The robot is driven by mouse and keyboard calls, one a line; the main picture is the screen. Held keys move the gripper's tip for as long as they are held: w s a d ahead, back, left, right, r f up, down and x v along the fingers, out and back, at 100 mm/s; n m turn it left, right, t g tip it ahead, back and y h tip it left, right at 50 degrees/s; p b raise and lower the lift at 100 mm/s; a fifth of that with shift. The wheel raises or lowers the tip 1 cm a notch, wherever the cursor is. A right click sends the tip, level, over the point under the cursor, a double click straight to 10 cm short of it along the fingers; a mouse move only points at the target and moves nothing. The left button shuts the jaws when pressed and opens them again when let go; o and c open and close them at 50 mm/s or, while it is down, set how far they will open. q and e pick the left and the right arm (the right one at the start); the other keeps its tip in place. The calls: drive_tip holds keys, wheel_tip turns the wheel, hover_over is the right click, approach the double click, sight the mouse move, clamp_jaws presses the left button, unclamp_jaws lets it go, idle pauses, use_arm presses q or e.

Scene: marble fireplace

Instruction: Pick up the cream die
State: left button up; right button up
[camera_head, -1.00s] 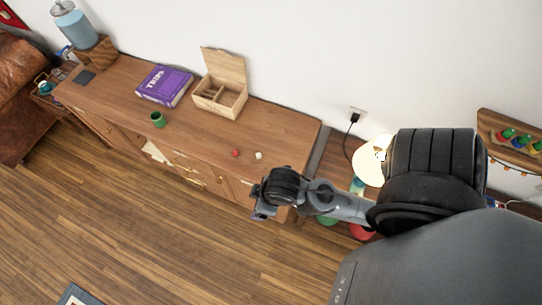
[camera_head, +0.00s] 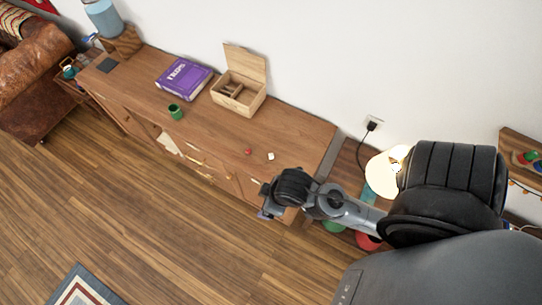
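The cream die (camera_head: 271,156) is a tiny pale cube on the right part of the wooden sideboard top (camera_head: 215,135). A small red object (camera_head: 248,152), perhaps another die, lies just left of it. One of my arms comes in from the right, so it is my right arm. Its gripper end (camera_head: 266,202) is low at the sideboard's front right edge, apart from the die and in front of it. The fingers are too small and dark to tell open from shut. My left gripper is not in view.
An open wooden box (camera_head: 238,98) with compartments, a purple book (camera_head: 184,80) and a green cup (camera_head: 175,112) stand on the sideboard. A lit lamp (camera_head: 384,172) stands to the right, beside my arm. The top around the die is mostly clear.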

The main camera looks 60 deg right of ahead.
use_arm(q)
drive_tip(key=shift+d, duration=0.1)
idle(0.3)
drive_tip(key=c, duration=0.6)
